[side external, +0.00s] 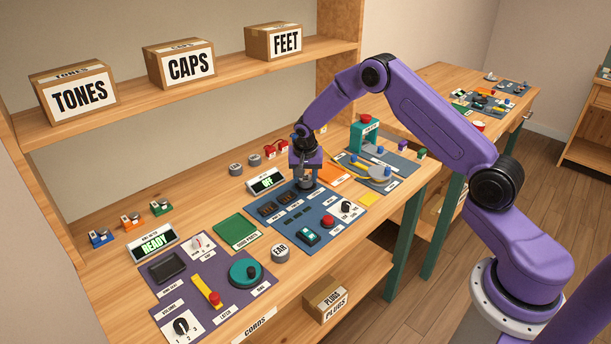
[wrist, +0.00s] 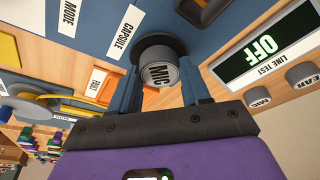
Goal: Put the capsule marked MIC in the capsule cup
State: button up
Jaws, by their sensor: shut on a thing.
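My gripper (side external: 305,181) is shut on a grey round capsule marked MIC (wrist: 158,74), seen between the two blue fingers in the wrist view. The dark round capsule cup (wrist: 153,42) is on the blue panel beside the CAPSULE label (wrist: 123,37). The held capsule overlaps the cup in the wrist view; I cannot tell whether it is inside the cup or just above it. In the side view my fingers hide most of the capsule and cup.
Two more grey capsules, marked MIC (wrist: 257,97) and EAR (wrist: 301,75), stand behind the panel near the LINE TEST display (side external: 266,180), which reads OFF. Another EAR capsule (side external: 281,253) stands in front. Switches and a knob (side external: 347,208) share the blue panel.

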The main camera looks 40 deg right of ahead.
aim_at(305, 191)
jog(key=shift+f, duration=0.3)
jog(key=o, duration=1.1)
jog(key=shift+c, duration=0.2)
jog(key=shift+r, duration=0.1)
jog(key=v, duration=1.1)
jog(key=s+a+r+n+y, duration=0.1)
jog(key=s+a+r+n, duration=0.45)
jog(key=s+a, duration=0.35)
jog(key=s+a+r+n, duration=0.3)
jog(key=s+a+n, duration=0.25)
jog(key=s, duration=0.55)
jog(key=s+d+n+g+y, duration=0.1)
jog(key=s+n, duration=0.9)
jog(key=s, duration=1.2)
jog(key=shift+s+d+r+n+g+y, duration=0.3)
jog(key=shift+s+d+r+g, duration=0.15)
jog(key=shift+d+g, duration=0.1)
